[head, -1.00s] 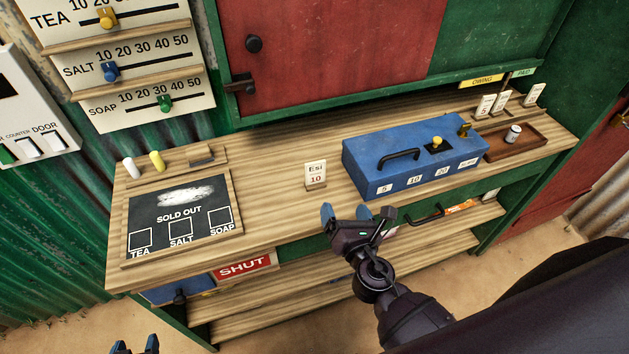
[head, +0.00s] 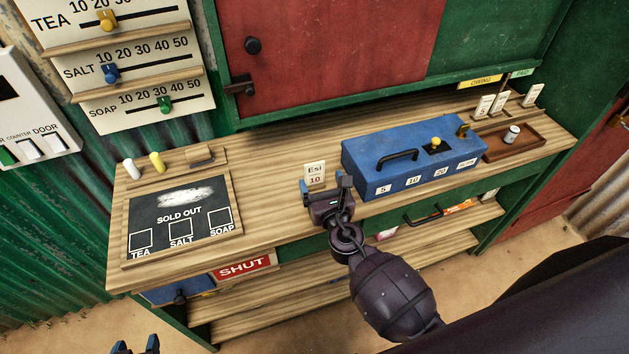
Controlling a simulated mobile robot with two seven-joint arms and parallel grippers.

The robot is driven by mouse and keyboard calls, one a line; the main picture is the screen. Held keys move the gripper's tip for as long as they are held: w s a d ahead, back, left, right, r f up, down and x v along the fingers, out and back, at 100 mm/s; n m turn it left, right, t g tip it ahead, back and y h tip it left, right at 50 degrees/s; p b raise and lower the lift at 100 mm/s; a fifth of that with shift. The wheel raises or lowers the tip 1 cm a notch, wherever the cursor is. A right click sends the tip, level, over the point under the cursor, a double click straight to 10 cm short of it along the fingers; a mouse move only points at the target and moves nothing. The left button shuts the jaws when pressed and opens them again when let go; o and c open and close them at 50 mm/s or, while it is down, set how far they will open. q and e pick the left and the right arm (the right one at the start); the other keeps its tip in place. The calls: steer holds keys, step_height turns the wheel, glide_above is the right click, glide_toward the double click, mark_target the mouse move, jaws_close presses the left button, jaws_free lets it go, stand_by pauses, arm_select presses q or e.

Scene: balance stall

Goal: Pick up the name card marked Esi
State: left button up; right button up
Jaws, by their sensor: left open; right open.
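The name card marked Esi (head: 315,171) is a small white upright card with "Esi" and a red 10, standing on the wooden counter (head: 275,200) left of the blue cash box. My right gripper (head: 327,187) is open right in front of the card, its fingers pointing at it. One finger overlaps the card's lower edge in the picture. Whether the card is between the fingers I cannot tell. My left gripper (head: 136,346) is open and empty at the bottom left edge, below the counter, with only its fingertips showing.
The blue cash box (head: 400,160) with a handle stands close to the right of the card. A chalkboard (head: 180,215) marked SOLD OUT lies to the left. Several other cards stand at the far right by a brown tray (head: 530,145). The counter left of the card is clear.

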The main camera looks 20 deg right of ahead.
mark_target(315, 170)
steer(key=shift+w+a+f, duration=0.1)
steer(key=shift+w, duration=1.65)
steer(key=shift+c, duration=0.4)
steer(key=c, duration=0.9)
